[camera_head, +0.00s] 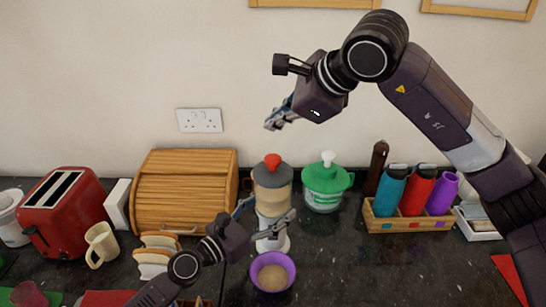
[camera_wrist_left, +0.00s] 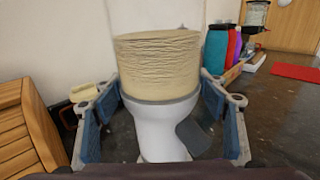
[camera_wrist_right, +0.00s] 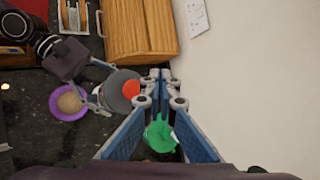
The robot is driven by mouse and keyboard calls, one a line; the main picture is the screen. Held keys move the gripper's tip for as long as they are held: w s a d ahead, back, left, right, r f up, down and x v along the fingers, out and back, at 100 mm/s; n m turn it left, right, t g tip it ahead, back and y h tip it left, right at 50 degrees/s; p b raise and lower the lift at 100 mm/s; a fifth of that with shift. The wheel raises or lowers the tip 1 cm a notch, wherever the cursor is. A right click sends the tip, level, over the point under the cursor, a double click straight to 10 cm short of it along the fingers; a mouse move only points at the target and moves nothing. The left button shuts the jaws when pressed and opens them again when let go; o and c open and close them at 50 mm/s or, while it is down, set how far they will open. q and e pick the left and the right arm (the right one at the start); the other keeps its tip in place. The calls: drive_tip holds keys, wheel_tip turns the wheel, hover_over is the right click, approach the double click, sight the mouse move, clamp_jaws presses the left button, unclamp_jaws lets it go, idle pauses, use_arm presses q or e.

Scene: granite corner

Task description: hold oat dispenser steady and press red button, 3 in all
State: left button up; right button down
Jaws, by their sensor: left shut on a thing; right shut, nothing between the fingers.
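The oat dispenser (camera_head: 272,190) stands upright on the dark worktop, with a clear body of oats, a grey lid and a red button (camera_head: 273,160) on top. My left gripper (camera_head: 268,222) is shut around its lower body; the left wrist view shows a finger on each side of the dispenser (camera_wrist_left: 158,65). My right gripper (camera_head: 272,124) is shut and empty, in the air above the red button and apart from it. The right wrist view shows the closed fingertips beside the red button (camera_wrist_right: 131,91). A purple bowl (camera_head: 272,284) holding oats is under the spout.
A green-lidded dispenser (camera_head: 327,185) stands close on the right. A wooden bread box (camera_head: 184,190) is on the left, with a red toaster (camera_head: 66,212) and a cream mug (camera_head: 101,243). A wooden rack (camera_head: 410,222) holds several bottles.

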sight(272, 157)
wheel_tip(272, 157, up, 3)
drive_tip(key=shift+r, duration=0.2)
drive_tip(key=shift+f, duration=4.4)
drive_tip(key=shift+f, duration=0.15)
drive_tip(key=shift+f, duration=0.25)
drive_tip(key=shift+f, duration=1.25)
drive_tip(key=shift+r, duration=1.6)
